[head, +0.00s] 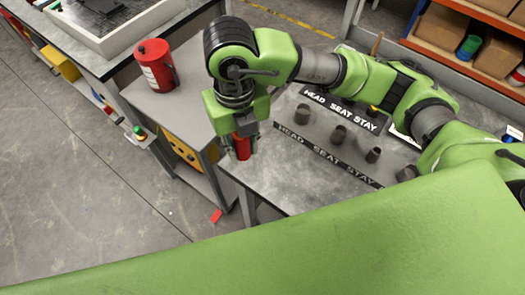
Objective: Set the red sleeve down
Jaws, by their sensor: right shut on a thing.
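My right gripper (238,148) points down near the left edge of the grey table (262,183). It is shut on the red sleeve (242,146), which is partly covered by the fingers. I cannot tell whether the sleeve touches the table or hangs over its edge. Dark strips lettered HEAD SEAT STAY (327,154) lie on the table to the right, with several short grey tubes (338,134) standing between them. My left gripper is not in view.
A red canister (157,66) stands on a grey cart at the left. A white-framed tray (105,20) sits on the bench behind it. Shelves with cardboard boxes (440,28) are at upper right. A small red piece (216,216) lies on the floor.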

